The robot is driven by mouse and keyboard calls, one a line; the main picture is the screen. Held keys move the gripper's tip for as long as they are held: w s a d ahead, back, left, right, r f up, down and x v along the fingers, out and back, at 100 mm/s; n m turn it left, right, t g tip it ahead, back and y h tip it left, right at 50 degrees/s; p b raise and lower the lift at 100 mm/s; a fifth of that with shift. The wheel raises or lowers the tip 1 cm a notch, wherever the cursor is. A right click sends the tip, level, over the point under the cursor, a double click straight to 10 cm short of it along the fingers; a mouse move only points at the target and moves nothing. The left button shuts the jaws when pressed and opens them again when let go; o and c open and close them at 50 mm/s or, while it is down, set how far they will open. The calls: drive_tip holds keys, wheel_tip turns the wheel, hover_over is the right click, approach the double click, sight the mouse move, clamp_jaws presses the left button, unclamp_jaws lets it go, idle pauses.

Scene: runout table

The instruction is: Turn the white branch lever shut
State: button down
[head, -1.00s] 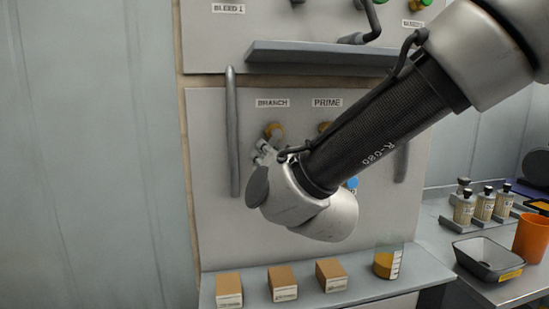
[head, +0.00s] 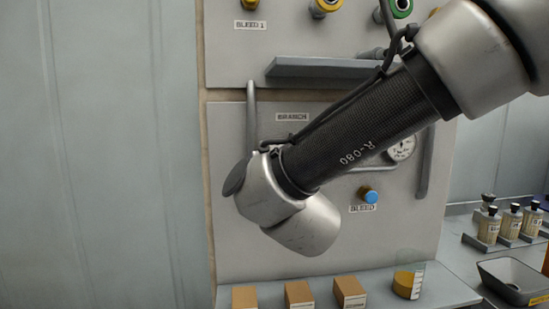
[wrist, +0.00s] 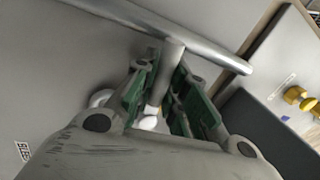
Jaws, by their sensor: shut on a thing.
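The white branch lever (wrist: 148,122) shows in the wrist view as a small white piece between the fingers. A rounded white part behind the left finger may belong to it. My gripper (wrist: 160,100), with green-padded fingers, is closed around the white piece. In the head view the BRANCH label (head: 292,117) is on the lower panel, just above my wrist. My wrist and forearm hide the lever and the fingertips there, so the lever's angle cannot be told.
A grey vertical handle (head: 251,130) stands close to my wrist. It seems to be the grey bar (wrist: 205,50) across the wrist view. A grey ledge (head: 325,69) juts out above. Boxes (head: 299,294) and a beaker (head: 408,284) stand on the shelf below.

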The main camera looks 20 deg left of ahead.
drive_tip(key=shift+r+m+h, duration=0.3)
drive_tip(key=shift+m, duration=0.7)
drive_tip(key=c, duration=1.4)
unclamp_jaws()
drive_tip(key=shift+c, duration=0.2)
drive_tip(key=shift+s, duration=0.1)
drive_tip(key=v, duration=1.1)
drive_tip(key=shift+s+d+f, duration=0.2)
drive_tip(key=shift+s, duration=0.1)
